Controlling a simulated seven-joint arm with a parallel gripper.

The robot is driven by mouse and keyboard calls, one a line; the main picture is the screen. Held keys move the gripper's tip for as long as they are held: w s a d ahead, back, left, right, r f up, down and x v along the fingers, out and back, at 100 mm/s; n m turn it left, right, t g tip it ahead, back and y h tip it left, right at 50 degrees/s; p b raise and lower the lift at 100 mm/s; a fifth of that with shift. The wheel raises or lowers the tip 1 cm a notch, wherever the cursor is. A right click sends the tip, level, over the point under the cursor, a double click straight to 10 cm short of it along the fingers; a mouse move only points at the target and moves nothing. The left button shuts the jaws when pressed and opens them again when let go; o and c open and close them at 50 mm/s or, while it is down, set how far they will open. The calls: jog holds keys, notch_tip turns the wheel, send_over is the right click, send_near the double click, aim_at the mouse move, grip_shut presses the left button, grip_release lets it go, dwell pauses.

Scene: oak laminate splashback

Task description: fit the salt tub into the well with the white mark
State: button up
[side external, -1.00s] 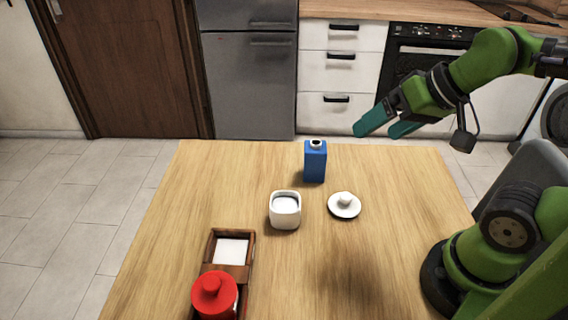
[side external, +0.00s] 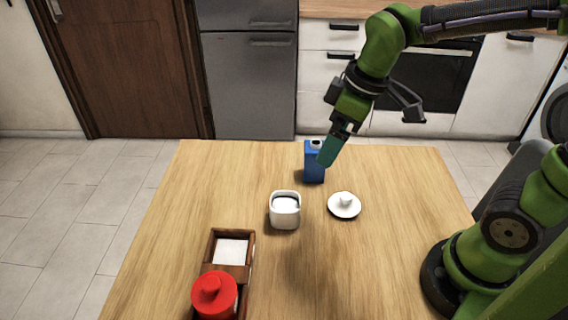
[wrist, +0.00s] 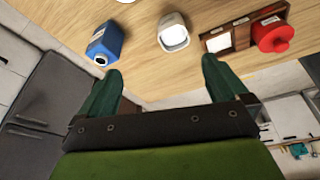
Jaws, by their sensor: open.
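The salt tub appears to be the white, square, open tub (side external: 285,221) with white contents, standing upright mid-table; it also shows in the wrist view (wrist: 172,22). A dark wooden rack (side external: 249,259) at the front left has two wells. The far well holds a white mark (side external: 232,251) and is empty; the near one holds a red lidded canister (side external: 213,297). My gripper (side external: 328,152) is open and empty above the table, overlapping the blue carton in the side view. In the wrist view its fingers (wrist: 162,72) are apart, with the tub beyond them.
A blue carton (side external: 313,168) stands behind the tub, and is beyond the left finger in the wrist view. A white lid with a knob (side external: 344,206) lies right of the tub. The table (side external: 400,260) is clear at the right front.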

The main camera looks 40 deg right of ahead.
jog(key=w+a+f+n+g, duration=0.2)
jog(key=w+a+n, duration=0.2)
jog(key=n, duration=0.6)
jog(key=n+g+h, duration=0.1)
jog(key=n, duration=1.4)
send_over(285, 198)
jog(key=s+a, duration=0.2)
jog(key=s, duration=0.1)
notch_tip(285, 198, down, 10)
jog(key=shift+w+f, duration=0.2)
jog(key=shift+f, duration=1.3)
jog(key=shift+w+f, duration=0.2)
jog(key=shift+f, duration=1.25)
jog(key=c, duration=1.4)
jog(key=shift+r, duration=0.1)
jog(key=shift+c, duration=0.2)
jog(key=shift+r, duration=0.1)
